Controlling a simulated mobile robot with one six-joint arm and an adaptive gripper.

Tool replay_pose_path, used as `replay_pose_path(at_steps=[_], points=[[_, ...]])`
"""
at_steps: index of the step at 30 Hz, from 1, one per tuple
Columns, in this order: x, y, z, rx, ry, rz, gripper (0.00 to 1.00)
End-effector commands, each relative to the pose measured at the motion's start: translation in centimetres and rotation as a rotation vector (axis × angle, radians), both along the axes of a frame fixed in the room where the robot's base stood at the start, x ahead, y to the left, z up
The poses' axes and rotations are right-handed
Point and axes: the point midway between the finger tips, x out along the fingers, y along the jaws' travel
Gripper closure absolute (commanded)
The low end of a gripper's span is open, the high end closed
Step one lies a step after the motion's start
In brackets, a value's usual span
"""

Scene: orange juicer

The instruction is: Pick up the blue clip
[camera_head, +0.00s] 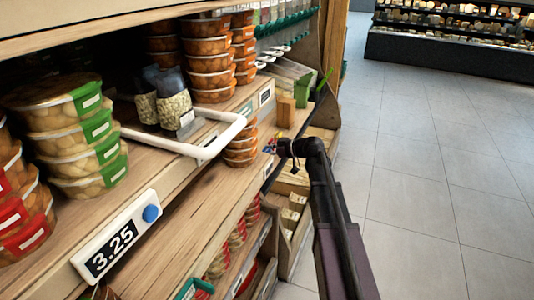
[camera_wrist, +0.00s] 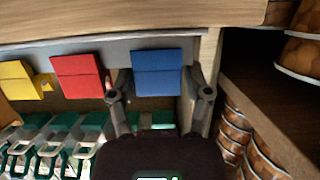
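The blue clip (camera_wrist: 161,72) sits in the upper middle of the wrist view, below a grey rail. It is the rightmost in a row with a red clip (camera_wrist: 78,76) and a yellow clip (camera_wrist: 17,79). My gripper (camera_wrist: 161,90) is open, with one finger on each side of the blue clip. Whether the fingers touch it, I cannot tell. In the head view my gripper (camera_head: 275,148) is at the shelf end, close to small coloured clips, and partly hides them.
Bottles with green caps (camera_wrist: 50,145) hang or stand below left in the wrist view. Stacked orange tubs (camera_wrist: 240,135) are at the right behind a wooden panel. In the head view, a price tag (camera_head: 118,237) juts from the shelf. The tiled floor (camera_head: 430,170) at right is clear.

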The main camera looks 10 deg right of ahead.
Motion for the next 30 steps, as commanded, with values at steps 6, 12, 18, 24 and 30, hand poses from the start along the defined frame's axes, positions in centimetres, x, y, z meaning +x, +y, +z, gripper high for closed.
replay_pose_path(at_steps=[6,12,18,24,30], points=[[0.0,0.0,0.0,0.0,0.0,0.0,0.69],[0.0,0.0,0.0,0.0,0.0,0.0,0.69],[0.0,0.0,0.2,0.0,0.0,0.001,0.69],[0.0,0.1,1.1,0.0,0.0,0.001,0.69],[0.0,0.1,2.6,0.0,-0.001,0.001,0.69]])
